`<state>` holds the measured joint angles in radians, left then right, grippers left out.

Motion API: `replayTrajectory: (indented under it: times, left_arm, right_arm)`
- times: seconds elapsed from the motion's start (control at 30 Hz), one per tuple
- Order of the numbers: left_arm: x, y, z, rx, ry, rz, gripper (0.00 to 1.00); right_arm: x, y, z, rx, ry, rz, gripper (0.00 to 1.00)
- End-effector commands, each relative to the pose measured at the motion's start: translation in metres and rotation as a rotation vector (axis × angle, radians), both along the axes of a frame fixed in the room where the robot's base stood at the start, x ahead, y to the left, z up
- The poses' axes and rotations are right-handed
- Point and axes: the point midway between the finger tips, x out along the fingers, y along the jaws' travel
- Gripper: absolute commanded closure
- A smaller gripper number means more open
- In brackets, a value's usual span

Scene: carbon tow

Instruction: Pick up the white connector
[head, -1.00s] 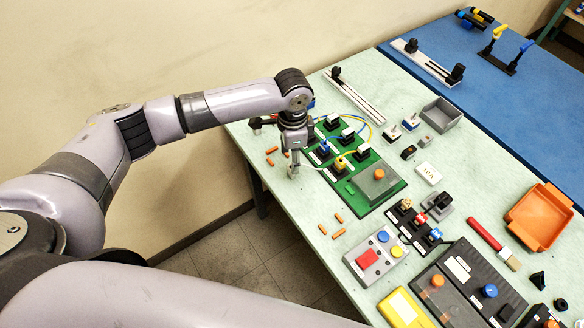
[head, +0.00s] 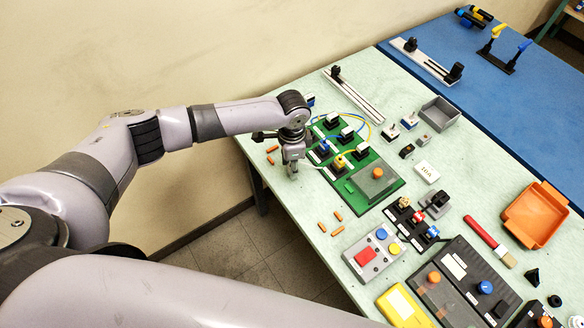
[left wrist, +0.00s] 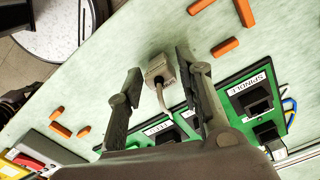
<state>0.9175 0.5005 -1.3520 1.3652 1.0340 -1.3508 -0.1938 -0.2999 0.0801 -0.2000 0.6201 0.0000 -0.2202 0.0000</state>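The white connector (left wrist: 158,69) shows in the left wrist view as a small pale block with a grey cable running from it back towards the green board (left wrist: 222,118). My left gripper (left wrist: 158,64) is open, with one fingertip on each side of the connector. A gap shows at the left finger; the right finger is very near, and I cannot tell if it touches. In the head view my left gripper (head: 292,168) points down at the table's left edge, beside the green board (head: 388,201), and I cannot make out the connector there. My right gripper is not in view.
Several orange pegs (head: 338,232) lie loose along the near table edge. The green board carries black sockets and blue, yellow and white cables. A grey button box (head: 373,272), an orange tray (head: 512,222) and a grey bin (head: 441,120) stand further right.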

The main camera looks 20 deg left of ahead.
Motion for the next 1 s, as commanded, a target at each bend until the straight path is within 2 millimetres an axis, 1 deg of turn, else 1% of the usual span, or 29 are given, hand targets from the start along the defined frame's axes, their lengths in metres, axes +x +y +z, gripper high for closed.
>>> replayTrajectory:
  times: [0.03,0.3,0.53,0.67,0.77,0.87,0.97,1.0]
  left_arm:
    - [0.000,0.000,0.000,0.000,0.000,0.000,0.72]
    - [0.000,0.000,0.000,0.000,0.000,0.000,0.90]
    - [0.000,0.000,0.000,0.000,0.000,0.000,0.90]
    - [0.000,0.000,0.005,0.000,-0.001,0.000,0.90]
    - [0.001,0.000,0.012,-0.001,-0.002,0.001,0.90]
    - [0.001,0.000,0.027,-0.002,-0.003,0.000,0.90]
    - [0.002,0.000,0.049,-0.003,-0.005,-0.001,0.90]
    - [0.001,0.000,0.059,-0.002,-0.006,-0.002,0.90]
  right_arm:
    - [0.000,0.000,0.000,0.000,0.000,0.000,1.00]
    - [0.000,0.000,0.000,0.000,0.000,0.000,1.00]
    - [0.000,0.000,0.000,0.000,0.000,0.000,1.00]
    - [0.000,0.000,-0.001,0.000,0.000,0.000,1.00]
    - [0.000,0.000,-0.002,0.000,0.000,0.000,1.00]
    - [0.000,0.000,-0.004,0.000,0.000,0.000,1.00]
    - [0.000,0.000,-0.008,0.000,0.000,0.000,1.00]
    - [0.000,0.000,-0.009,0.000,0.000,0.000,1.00]
